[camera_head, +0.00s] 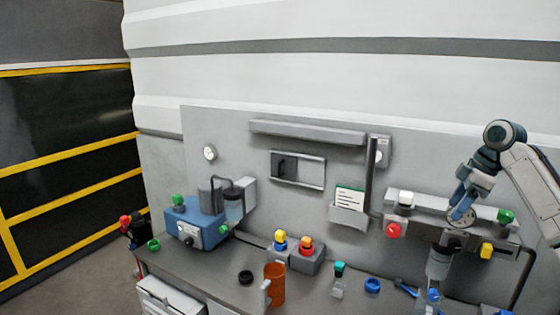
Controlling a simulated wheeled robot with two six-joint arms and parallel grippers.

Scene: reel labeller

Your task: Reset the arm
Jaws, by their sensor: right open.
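My right arm comes in from the right edge and bends down at a dark round joint. My right gripper (461,214) is at its lower end, in front of the grey wall-mounted rail (437,204) at the right. It is small in the picture, and its fingers partly merge with the fixtures behind. It is open, and I see nothing held in it. My left gripper and arm are not in view.
A grey bench (210,268) runs below a grey back panel. A grey cylinder (438,264) stands below my right gripper.

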